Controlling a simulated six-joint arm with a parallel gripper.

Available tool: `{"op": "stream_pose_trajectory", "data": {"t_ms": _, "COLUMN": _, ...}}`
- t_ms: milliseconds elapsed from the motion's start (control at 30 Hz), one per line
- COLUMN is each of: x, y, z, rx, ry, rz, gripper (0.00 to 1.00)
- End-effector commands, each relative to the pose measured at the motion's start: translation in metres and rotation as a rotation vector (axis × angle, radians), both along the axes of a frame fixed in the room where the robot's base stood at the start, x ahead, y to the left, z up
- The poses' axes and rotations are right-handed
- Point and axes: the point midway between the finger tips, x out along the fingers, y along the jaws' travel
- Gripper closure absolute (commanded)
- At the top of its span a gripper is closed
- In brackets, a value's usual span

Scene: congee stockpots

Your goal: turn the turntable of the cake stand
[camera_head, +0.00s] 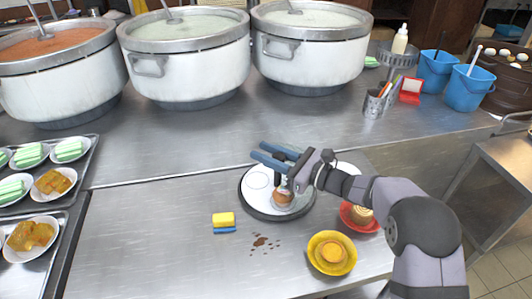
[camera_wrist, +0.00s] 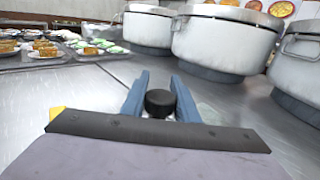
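The cake stand's round turntable (camera_head: 252,207) has a dark rim and a pale top and sits on the steel counter right of centre. A small brown item (camera_head: 283,198) is on it, partly covered by my wrist. My gripper (camera_head: 270,157) is above the turntable with its blue fingers pointing to the upper left. The fingers are apart. In the wrist view, a round black knob (camera_wrist: 160,102) shows between the fingers; I cannot tell whether they touch it. My arm hides part of the turntable's right side.
A yellow plate (camera_head: 332,268) and a red plate (camera_head: 346,217) stand close on the right. Big stockpots (camera_head: 187,68) line the back. Trays of food (camera_head: 83,178) are at left.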

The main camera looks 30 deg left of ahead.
Motion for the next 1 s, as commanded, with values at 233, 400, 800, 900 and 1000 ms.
{"op": "stream_pose_trajectory", "data": {"t_ms": 233, "x": 0.000, "y": 0.000, "z": 0.000, "rx": 0.001, "ry": 0.000, "rz": 0.011, "gripper": 1.00}}
{"op": "stream_pose_trajectory", "data": {"t_ms": 400, "x": -0.001, "y": 0.000, "z": -0.001, "rx": 0.001, "ry": -0.001, "rz": 0.042, "gripper": 1.00}}
{"op": "stream_pose_trajectory", "data": {"t_ms": 800, "x": -0.007, "y": -0.001, "z": -0.001, "rx": 0.000, "ry": -0.002, "rz": 0.205, "gripper": 1.00}}
{"op": "stream_pose_trajectory", "data": {"t_ms": 900, "x": -0.009, "y": -0.002, "z": -0.001, "rx": 0.000, "ry": -0.003, "rz": 0.256, "gripper": 1.00}}
{"op": "stream_pose_trajectory", "data": {"t_ms": 1000, "x": -0.011, "y": -0.003, "z": -0.001, "rx": 0.000, "ry": -0.002, "rz": 0.299, "gripper": 1.00}}
